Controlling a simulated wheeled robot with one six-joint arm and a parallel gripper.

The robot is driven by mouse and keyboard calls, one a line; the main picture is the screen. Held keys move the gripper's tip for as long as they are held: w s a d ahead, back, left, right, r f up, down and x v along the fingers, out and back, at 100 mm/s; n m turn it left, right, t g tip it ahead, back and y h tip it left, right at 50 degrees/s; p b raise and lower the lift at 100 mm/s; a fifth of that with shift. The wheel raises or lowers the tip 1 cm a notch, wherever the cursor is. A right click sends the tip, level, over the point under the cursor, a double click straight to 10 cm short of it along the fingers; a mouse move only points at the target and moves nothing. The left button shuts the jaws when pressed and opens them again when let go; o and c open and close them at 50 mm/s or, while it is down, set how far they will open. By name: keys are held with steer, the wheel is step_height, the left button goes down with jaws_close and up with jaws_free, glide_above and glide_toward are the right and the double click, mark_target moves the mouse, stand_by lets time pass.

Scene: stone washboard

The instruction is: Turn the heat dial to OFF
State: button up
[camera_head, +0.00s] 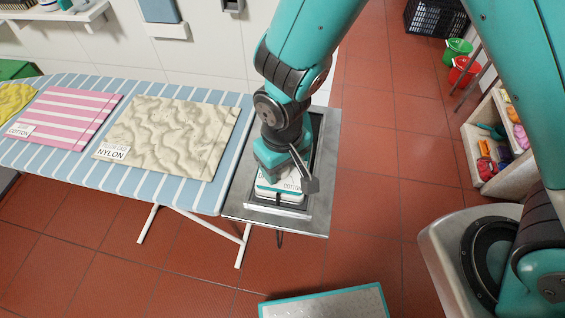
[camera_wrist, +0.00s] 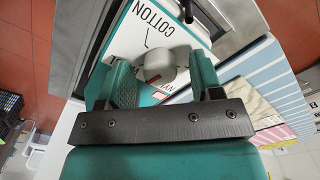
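The heat dial (camera_wrist: 159,66) is a light grey knob on a white panel (camera_wrist: 172,30) in the wrist view. COTTON is printed on the panel with a black line by it, and part of another label shows at the lower right, mostly covered. My gripper (camera_wrist: 160,74) is open, with one teal finger on each side of the dial and a small gap showing on both sides. In the head view my gripper (camera_head: 284,172) reaches down over the white panel (camera_head: 291,186), hiding the dial. I cannot see an OFF mark or where the dial points.
The panel sits on a metal stand (camera_head: 235,203) at the right end of a striped ironing board (camera_head: 205,195). A beige NYLON cloth (camera_head: 170,135) and a pink striped COTTON cloth (camera_head: 70,115) lie on the board. A shelf (camera_head: 490,145) stands at right. The red tile floor is mostly clear.

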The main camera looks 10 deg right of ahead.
step_height(320, 180, up, 17)
steer(key=b, duration=0.1)
steer(key=shift+r, duration=0.2)
stand_by(0.4)
